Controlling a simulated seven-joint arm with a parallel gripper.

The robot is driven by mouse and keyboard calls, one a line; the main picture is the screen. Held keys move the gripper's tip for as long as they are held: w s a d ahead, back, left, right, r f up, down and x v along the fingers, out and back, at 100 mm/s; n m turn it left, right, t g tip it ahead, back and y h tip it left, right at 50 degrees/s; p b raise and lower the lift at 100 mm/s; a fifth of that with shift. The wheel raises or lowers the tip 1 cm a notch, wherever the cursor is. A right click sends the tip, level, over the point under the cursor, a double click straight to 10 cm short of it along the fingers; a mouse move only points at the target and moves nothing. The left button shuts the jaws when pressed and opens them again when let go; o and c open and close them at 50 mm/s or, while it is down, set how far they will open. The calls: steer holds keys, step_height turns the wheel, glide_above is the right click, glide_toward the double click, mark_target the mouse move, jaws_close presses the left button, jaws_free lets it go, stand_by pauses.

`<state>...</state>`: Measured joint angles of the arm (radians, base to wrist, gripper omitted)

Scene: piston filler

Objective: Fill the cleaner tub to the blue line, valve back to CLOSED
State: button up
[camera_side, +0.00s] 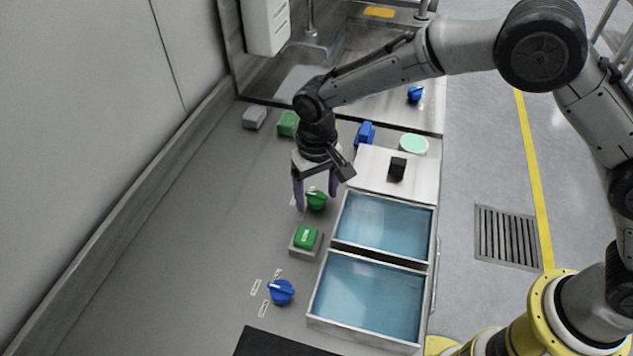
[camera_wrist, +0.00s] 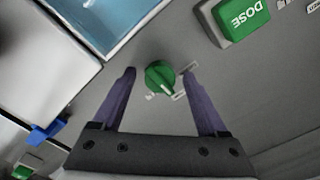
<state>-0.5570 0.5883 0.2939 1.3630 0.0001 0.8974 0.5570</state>
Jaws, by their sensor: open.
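My gripper (camera_side: 316,202) is open and points down, with its two purple fingers on either side of a green knob (camera_side: 317,198). In the wrist view the green knob (camera_wrist: 160,77) with a pale pointer mark lies between the fingertips (camera_wrist: 160,74); I cannot tell whether they touch it. A blue knob (camera_side: 281,291) with small labels sits nearer the front on the panel. A green DOSE button (camera_wrist: 241,14) lies between them, also in the side view (camera_side: 306,238). Two open basins hold blue liquid, a rear one (camera_side: 345,215) and a front one (camera_side: 316,318). I see no blue line, and the knob labels are unreadable.
A lidded steel box (camera_side: 375,168) with a black handle stands behind the basins. Behind it are a blue item (camera_side: 365,134), a pale green round item (camera_side: 413,144), a green block (camera_side: 288,123) and a grey block (camera_side: 254,117). The panel's left side is clear.

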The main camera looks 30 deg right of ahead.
mark_target(317, 197)
step_height(317, 197, up, 14)
stand_by(0.5)
steer(key=shift+f, duration=0.1)
